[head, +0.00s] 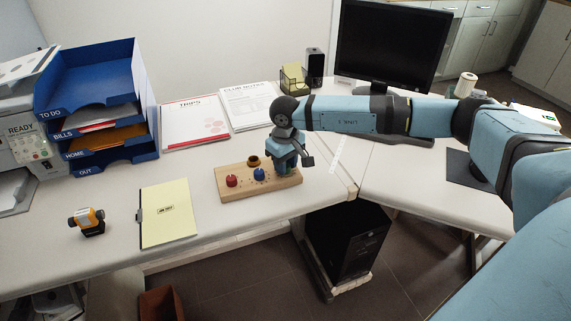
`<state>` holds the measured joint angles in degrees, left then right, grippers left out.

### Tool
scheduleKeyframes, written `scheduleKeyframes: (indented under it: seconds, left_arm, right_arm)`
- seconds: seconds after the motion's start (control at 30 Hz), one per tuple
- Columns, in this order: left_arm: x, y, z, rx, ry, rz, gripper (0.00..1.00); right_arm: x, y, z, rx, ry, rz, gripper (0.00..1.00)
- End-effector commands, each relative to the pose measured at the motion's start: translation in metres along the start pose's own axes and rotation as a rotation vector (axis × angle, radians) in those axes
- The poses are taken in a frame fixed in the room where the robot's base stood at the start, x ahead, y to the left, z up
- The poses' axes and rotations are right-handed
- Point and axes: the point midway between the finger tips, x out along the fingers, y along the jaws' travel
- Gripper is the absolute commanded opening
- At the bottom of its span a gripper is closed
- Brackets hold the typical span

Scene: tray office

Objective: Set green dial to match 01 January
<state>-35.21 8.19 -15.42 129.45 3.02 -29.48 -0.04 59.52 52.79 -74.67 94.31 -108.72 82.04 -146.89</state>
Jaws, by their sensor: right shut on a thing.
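A wooden board (225,194) lies on the desk with several dials on it. A red dial (231,181) is at its left, a blue dial (259,174) in the middle and a brown-gold round piece (253,162) behind. My right gripper (284,168) points down over the board's right end, shut on the green dial, which it mostly hides. The dial's setting cannot be read. A yellow pad (168,225) with a small label lies to the left of the board; its print is too small to read. My left gripper is not in view.
Blue stacked trays (140,99) stand at the back left beside a grey machine. Papers (195,129) lie behind the board. An orange-black device (87,220) sits front left. A monitor (390,45) stands behind my right arm. The desk's front edge is close.

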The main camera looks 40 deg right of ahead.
Motion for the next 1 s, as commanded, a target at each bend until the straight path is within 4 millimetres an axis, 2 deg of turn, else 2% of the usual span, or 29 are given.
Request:
scheduleKeyframes:
  seconds: [0.4, 0.43, 0.53, 0.83, 1.0]
  left_arm:
    - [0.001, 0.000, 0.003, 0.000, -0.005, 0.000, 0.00]
    - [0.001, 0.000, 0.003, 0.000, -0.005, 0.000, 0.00]
    - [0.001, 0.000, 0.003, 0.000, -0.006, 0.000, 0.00]
    - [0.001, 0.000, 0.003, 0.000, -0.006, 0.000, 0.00]
    - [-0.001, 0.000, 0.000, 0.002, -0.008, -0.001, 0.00]
  right_arm:
    - [0.000, 0.000, 0.000, -0.007, 0.000, 0.000, 0.07]
    - [0.000, 0.000, 0.000, -0.007, 0.000, 0.000, 0.35]
    - [0.000, 0.000, 0.000, -0.007, 0.000, 0.000, 0.57]
    - [-0.002, 0.000, 0.000, -0.006, 0.001, 0.000, 0.57]
    - [-0.021, 0.000, -0.001, -0.006, 0.002, 0.001, 0.57]
